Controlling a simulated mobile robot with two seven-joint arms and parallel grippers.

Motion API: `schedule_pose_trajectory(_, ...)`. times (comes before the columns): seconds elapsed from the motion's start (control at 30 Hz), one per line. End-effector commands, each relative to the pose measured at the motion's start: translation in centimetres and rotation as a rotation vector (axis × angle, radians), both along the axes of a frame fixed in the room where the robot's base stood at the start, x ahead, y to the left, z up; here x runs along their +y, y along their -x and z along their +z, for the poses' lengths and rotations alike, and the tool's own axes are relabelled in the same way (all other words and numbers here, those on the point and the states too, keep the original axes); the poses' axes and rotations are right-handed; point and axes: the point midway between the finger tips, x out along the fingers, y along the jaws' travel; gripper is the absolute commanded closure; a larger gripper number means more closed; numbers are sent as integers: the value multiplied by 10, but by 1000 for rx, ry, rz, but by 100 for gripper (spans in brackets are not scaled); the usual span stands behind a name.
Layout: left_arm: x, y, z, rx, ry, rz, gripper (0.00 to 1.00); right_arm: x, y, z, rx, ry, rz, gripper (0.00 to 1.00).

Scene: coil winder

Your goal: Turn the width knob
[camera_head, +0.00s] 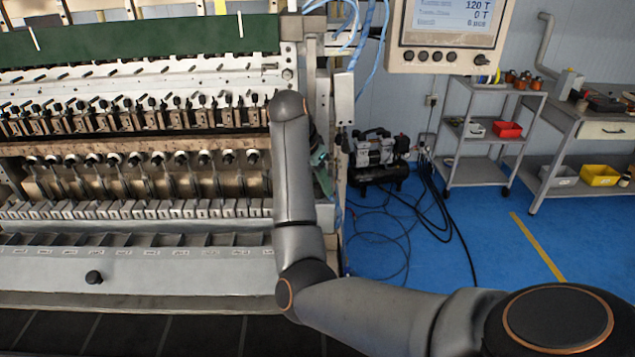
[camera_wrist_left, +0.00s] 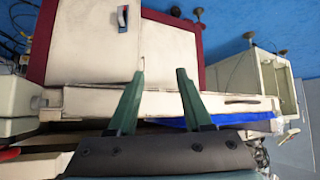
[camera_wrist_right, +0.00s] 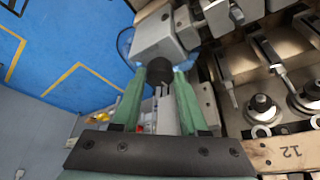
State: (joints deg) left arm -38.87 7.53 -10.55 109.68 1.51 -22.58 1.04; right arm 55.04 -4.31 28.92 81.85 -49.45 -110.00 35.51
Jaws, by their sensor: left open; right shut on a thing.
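The width knob (camera_wrist_right: 159,71) is a dark round knob on a grey metal block (camera_wrist_right: 160,35) at the end of the coil winder (camera_head: 140,265). My right gripper (camera_wrist_right: 161,76) is shut on it, with one green fingertip on each side. In the head view my right gripper (camera_head: 321,170) is mostly hidden behind my own arm, at the machine's right end, and the knob is hidden there. My left gripper (camera_wrist_left: 160,76) is open and empty in the left wrist view. It points toward a pale cabinet (camera_wrist_left: 90,50) with a dark red edge. It is not visible in the head view.
A row of spindles (camera_wrist_right: 263,108) and a wooden bar (camera_wrist_right: 285,153) marked 12 lie close to my right gripper. A display panel (camera_head: 452,25) hangs at the upper right. A compressor (camera_head: 378,150) and a shelf cart (camera_head: 490,130) stand behind on blue floor, which is open to the right.

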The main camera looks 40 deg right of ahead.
Motion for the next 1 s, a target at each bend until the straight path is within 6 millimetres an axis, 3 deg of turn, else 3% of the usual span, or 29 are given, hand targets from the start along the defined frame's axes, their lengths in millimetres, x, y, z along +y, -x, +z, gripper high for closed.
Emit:
schedule_pose_trajectory(0.6, 0, 0, 0, 0, 0, 0, 50, -2, 3, 0, -2, 1, 515, 100)
schedule_pose_trajectory(1.0, 0, 0, 0, 0, 0, 0, 50, -3, 4, 1, -1, 1, 731, 100)
